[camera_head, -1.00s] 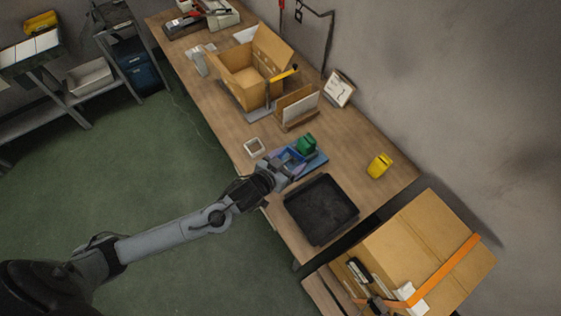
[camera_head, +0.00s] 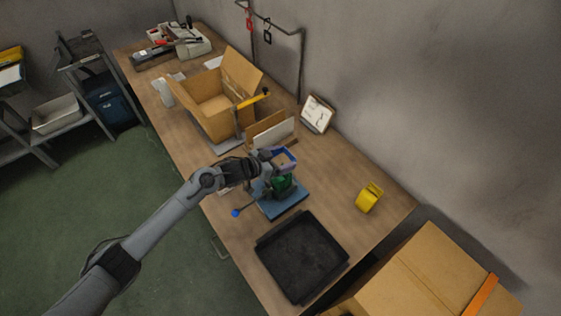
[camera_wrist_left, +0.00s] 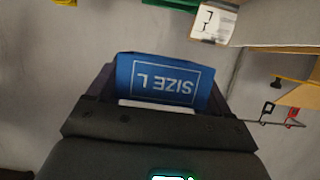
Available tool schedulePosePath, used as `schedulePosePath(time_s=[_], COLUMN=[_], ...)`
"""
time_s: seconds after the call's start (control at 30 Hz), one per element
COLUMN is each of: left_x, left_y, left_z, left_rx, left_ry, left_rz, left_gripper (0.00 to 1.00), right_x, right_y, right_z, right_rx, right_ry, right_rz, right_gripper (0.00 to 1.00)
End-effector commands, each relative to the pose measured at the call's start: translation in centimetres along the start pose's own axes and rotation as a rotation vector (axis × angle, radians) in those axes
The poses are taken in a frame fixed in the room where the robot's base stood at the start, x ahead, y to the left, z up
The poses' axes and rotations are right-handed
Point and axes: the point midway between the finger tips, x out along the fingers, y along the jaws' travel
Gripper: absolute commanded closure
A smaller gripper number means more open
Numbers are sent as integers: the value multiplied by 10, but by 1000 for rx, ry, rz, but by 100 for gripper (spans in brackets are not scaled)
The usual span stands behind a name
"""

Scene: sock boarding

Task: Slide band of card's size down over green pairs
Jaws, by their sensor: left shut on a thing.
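My left gripper (camera_head: 272,155) is shut on a blue band (camera_head: 285,159). The left wrist view shows the band (camera_wrist_left: 166,80) between the fingers, with "SIZE L" printed on it, upside down in that view. In the head view the band is close above the green pairs (camera_head: 284,184), which stand on a blue base (camera_head: 285,205). I cannot tell whether band and pairs touch. My right gripper is out of view.
A black tray (camera_head: 302,256) lies in front of the blue base. A yellow tape dispenser (camera_head: 369,197) stands at right. An open carton (camera_head: 215,105) and an upright brown holder (camera_head: 271,133) stand behind. A blue-knobbed lever (camera_head: 236,212) sticks out left of the base.

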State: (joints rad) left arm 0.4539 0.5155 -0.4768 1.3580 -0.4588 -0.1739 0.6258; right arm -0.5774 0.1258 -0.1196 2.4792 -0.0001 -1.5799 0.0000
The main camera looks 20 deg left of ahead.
Motion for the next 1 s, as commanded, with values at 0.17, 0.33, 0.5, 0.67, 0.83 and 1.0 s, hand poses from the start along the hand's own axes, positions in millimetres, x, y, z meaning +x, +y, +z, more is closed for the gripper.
schedulePosePath(time_s=[0.17, 0.33, 0.5, 0.67, 0.83, 1.0], left_x=[0, 0, -1, 1, 4, 8], left_y=[0, 0, 0, 0, 0, 0], left_z=[0, -1, -1, 4, 12, 20], left_rx=[0, 0, -1, -3, -3, -2], left_ry=[0, 0, -1, -2, -2, -2], left_rz=[0, -1, -1, 0, -1, 0], left_gripper=[48, 48, 48, 48, 48, 48], right_x=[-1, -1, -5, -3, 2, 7], right_y=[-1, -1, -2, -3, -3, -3], right_z=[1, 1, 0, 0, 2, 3], right_rx=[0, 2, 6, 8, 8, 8], right_ry=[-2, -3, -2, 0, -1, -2], right_rz=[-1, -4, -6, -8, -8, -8], right_gripper=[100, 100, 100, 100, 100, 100])
